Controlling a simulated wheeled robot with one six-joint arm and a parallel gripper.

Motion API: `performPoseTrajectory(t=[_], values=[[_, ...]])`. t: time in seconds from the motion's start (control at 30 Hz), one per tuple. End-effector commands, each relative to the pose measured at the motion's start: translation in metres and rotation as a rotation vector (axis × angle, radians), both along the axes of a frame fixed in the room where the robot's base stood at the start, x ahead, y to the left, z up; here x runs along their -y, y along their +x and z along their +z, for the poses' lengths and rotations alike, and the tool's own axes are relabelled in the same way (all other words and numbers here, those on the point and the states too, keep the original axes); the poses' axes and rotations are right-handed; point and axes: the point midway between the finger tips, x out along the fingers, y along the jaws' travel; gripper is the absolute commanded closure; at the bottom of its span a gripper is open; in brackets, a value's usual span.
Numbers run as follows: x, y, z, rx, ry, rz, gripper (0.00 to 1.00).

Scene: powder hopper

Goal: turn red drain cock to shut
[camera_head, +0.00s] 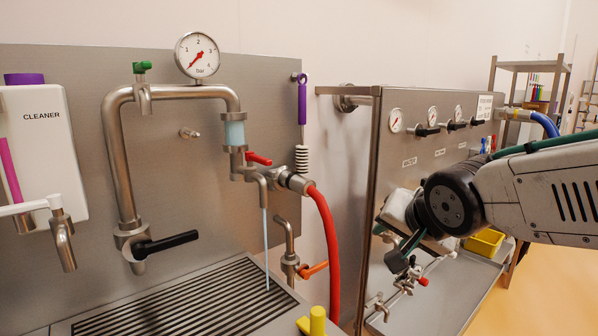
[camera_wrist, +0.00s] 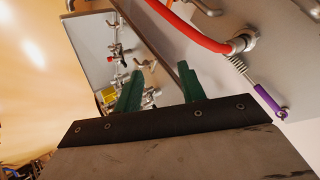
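A red lever (camera_head: 258,158) sits on the pipework below a pale blue sight glass (camera_head: 235,134), pointing right and slightly down. A thin blue stream (camera_head: 267,250) runs from the spout under it to the slatted drain grate. A smaller red handle (camera_head: 423,282) sits on the low piping of the panel at right; a red part also shows in the wrist view (camera_wrist: 117,47). My gripper (camera_head: 400,256) is well right of the red lever, in front of the panel. In the wrist view its green fingers (camera_wrist: 160,88) are apart, with nothing between them.
A red hose (camera_head: 326,240) hangs between the red lever and my gripper. A black lever (camera_head: 165,244), a green tap (camera_head: 142,67) and an orange lever (camera_head: 313,270) are nearby. A yellow knob (camera_head: 318,320) stands at the front. The steel panel's edge (camera_head: 370,190) juts out.

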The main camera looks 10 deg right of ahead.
Motion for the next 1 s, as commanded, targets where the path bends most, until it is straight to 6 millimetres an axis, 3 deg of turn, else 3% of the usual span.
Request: performPoseTrajectory(t=[0.03, 0.1, 0.2, 0.4, 0.67, 1.0], values=[[-0.02, 0.025, 0.01, 0.087, 0.101, -0.012, 0.6], [-0.051, 0.054, 0.029, 0.206, 0.279, -0.019, 0.6], [-0.095, 0.079, 0.053, 0.311, 0.538, 0.018, 0.6], [-0.157, 0.092, 0.085, 0.36, 0.919, 0.118, 0.6], [-0.179, 0.099, 0.094, 0.352, 1.043, 0.159, 0.6], [-0.205, 0.139, 0.094, 0.352, 1.04, 0.156, 0.6]])
